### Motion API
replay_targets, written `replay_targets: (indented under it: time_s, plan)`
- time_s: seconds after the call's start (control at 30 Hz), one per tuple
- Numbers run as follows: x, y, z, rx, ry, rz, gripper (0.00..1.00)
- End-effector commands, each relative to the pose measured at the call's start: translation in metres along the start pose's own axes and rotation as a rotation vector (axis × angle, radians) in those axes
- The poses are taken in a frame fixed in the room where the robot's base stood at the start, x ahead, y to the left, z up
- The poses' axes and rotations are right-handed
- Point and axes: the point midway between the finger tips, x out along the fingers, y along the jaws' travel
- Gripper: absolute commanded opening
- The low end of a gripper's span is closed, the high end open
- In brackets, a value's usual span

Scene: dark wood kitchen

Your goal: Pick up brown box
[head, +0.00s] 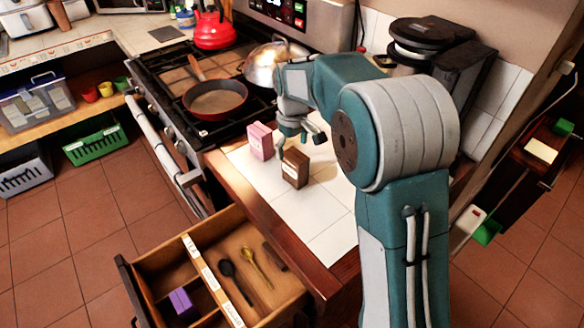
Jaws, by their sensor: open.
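The brown box (296,168) stands upright on the white tiled counter (327,205), near its wooden front edge. A pink box (260,141) stands just to its left, closer to the stove. My gripper (296,147) is above and behind the brown box, with its fingers spread and pointing down. One finger comes down close to the left side of the brown box; I cannot tell whether it touches. My gripper is open and holds nothing that I can see. My arm comes in from the right and hides part of the counter.
An open drawer (150,268) below the counter holds a purple box (181,302), dark and yellow utensils and a dark bar. The stove (170,75) at left bears a red pan (215,100), a red kettle (213,28) and a silver pot. A black appliance (440,60) stands behind my arm.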

Motion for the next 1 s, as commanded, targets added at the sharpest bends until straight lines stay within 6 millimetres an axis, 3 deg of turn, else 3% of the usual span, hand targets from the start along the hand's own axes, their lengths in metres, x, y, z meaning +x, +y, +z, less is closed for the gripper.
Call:
replay_targets:
  time_s: [0.4, 0.7, 0.77, 0.9, 1.0]
  plan:
    - [0.051, -0.008, 0.006, 0.002, -0.002, 0.000, 1.00]
    - [0.057, -0.007, 0.006, 0.002, 0.001, 0.001, 1.00]
    - [0.057, -0.007, 0.006, 0.002, 0.001, 0.000, 0.78]
    - [0.056, -0.006, 0.007, 0.002, 0.002, -0.001, 0.16]
    - [0.057, -0.007, 0.006, 0.002, 0.001, 0.000, 0.15]
